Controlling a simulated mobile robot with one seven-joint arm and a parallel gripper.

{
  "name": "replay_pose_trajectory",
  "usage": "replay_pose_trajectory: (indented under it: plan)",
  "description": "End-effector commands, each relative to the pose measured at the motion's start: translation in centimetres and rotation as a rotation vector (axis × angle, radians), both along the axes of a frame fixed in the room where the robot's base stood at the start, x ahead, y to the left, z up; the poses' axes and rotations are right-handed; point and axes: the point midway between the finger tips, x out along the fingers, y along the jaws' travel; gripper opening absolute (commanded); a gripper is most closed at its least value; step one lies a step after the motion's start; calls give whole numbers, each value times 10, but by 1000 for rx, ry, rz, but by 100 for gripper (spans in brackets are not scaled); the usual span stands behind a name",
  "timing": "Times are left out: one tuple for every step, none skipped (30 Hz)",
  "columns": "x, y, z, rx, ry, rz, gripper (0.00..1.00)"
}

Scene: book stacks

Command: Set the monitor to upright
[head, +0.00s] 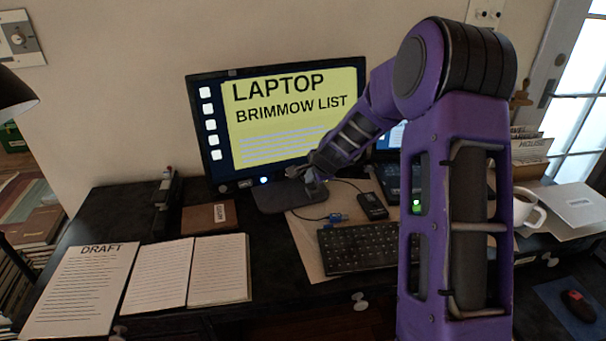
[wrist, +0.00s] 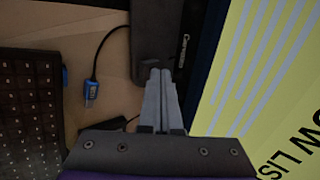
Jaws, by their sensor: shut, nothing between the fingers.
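The monitor (head: 283,117) stands on the desk against the wall in the head view, its screen lit with a yellow page reading "LAPTOP BRIMMOW LIST". The screen looks slightly slanted in the picture; I cannot tell how far it leans. Its dark base (head: 275,200) rests on the desk. In the wrist view the lit screen (wrist: 265,85) fills the right side and the base (wrist: 153,35) is at the top middle. My gripper (head: 304,173) is in front of the monitor's lower edge. In the wrist view its fingers (wrist: 158,75) are together and empty, close to the base; contact is unclear.
A black keyboard (head: 358,248) lies in front of the monitor, with a blue USB plug (head: 338,218) and a small black device (head: 372,206) behind it. An open notebook (head: 188,272) and a draft sheet (head: 80,290) lie left. A white mug (head: 526,209) stands right.

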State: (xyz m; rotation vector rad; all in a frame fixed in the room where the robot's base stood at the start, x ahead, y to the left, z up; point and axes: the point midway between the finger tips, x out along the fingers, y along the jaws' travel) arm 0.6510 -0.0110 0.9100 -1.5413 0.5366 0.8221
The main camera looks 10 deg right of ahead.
Motion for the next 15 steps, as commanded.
replay_pose_trajectory:
  plan:
    - [7, 2, -9, 0, 2, 1, 0]
    - [11, 3, -14, 0, 2, 1, 0]
    - [15, 4, -19, 0, 2, 1, 0]
    - [20, 5, -17, 0, -1, 1, 0]
    - [25, 6, -17, 0, -1, 2, 0]
    - [31, 7, -18, 0, -1, 1, 0]
    - [34, 8, -19, 0, -1, 2, 0]
    - [38, 8, -20, 0, -1, 1, 0]
    - [41, 8, -21, -1, 0, 1, 0]
    - [44, 9, -22, 0, -1, 1, 0]
    - [46, 10, -22, 0, -1, 1, 0]
    - [48, 10, -23, -1, -1, 0, 0]
    - [49, 10, -23, -1, -1, -1, 0]
    - [50, 10, -23, -1, -1, -1, 0]
    - [51, 10, -24, -1, -1, -1, 0]
